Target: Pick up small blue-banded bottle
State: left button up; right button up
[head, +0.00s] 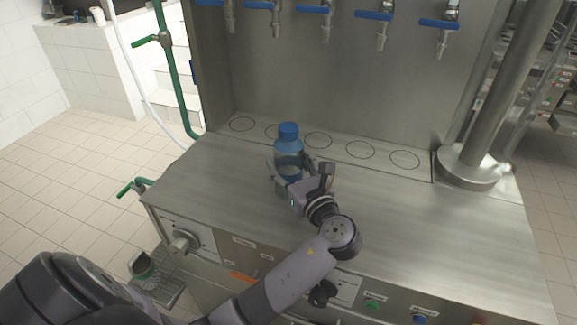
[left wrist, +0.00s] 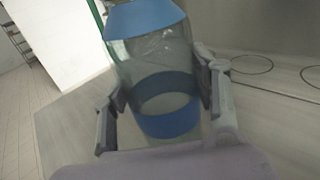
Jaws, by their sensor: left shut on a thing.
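The small blue-banded bottle (head: 289,147) stands upright on the steel counter in the head view. It has a blue cap, a clear body and a blue band low down. My left gripper (head: 291,178) is shut on the bottle's lower part. In the left wrist view the bottle (left wrist: 155,70) fills the middle, with the fingers of my left gripper (left wrist: 163,108) on both sides of it. I cannot tell whether the bottle's base touches the counter. My right gripper is in neither view.
The steel counter (head: 390,215) is clear around the bottle. Several marked circles (head: 361,149) run along its back, under taps with blue handles (head: 375,16). A thick steel post (head: 508,95) stands at the right. Green pipes (head: 172,85) rise at the left.

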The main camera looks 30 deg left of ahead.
pick_arm(q)
jog(key=c, duration=0.8)
jog(key=shift+c, duration=0.6)
jog(key=shift+r, duration=0.1)
